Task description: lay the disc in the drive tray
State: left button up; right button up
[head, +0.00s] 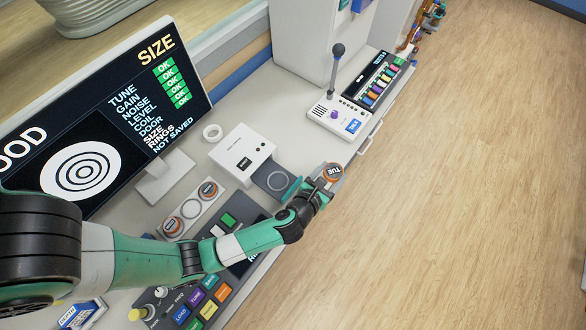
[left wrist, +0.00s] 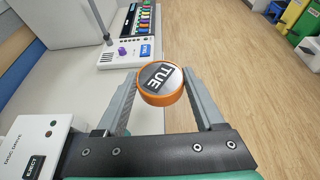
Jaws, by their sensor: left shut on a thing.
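My left gripper (head: 320,184) is shut on an orange-rimmed disc (head: 333,171) with a grey top reading "TUE". In the left wrist view the disc (left wrist: 161,83) sits between the two fingertips (left wrist: 160,92), label up. The gripper holds it near the front edge of the desk, to the right of the drive tray (head: 275,181). The dark tray, with a ring mark, sticks out of the white disc drive (head: 242,154) and looks empty. The arm covers part of the tray's near side. My right gripper is in neither view.
Two more discs lie in a white holder (head: 191,209) left of the drive. A keypad with coloured keys (head: 203,297) is in front. A microphone console (head: 340,117) stands beyond the drive. A monitor (head: 105,110) is at the back left.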

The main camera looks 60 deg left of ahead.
pick_arm(q)
jog(key=a+f+n+g+y, duration=0.1)
jog(key=a+f, duration=0.3)
jog(key=a, duration=0.7)
jog(key=a+f+n+y, duration=0.1)
jog(key=a+f, duration=0.4)
jog(key=a, duration=0.6)
jog(key=b, duration=0.2)
send_over(282, 172)
notch_tip(282, 172, down, 4)
jog(key=s+d+f+b, duration=0.1)
jog(key=s+f+b, duration=0.1)
jog(key=f+b, duration=0.1)
jog(key=s+d+f+b, duration=0.1)
jog(key=f, duration=0.1)
jog(key=shift+s+d, duration=0.1)
jog(key=shift+d, duration=0.25)
jog(key=shift+s+d, duration=0.1)
jog(key=shift+s, duration=0.1)
jog(key=f+b, duration=0.2)
jog(key=b, duration=0.1)
jog(key=f+b, duration=0.1)
jog(key=f, duration=0.1)
jog(key=shift+s+d+f, duration=0.1)
jog(key=shift+s+d, duration=0.1)
jog(key=shift+s, duration=0.15)
jog(key=shift+r, duration=0.2)
jog(key=shift+f, duration=0.2)
jog(key=o, duration=1.1)
jog(key=shift+r, duration=0.2)
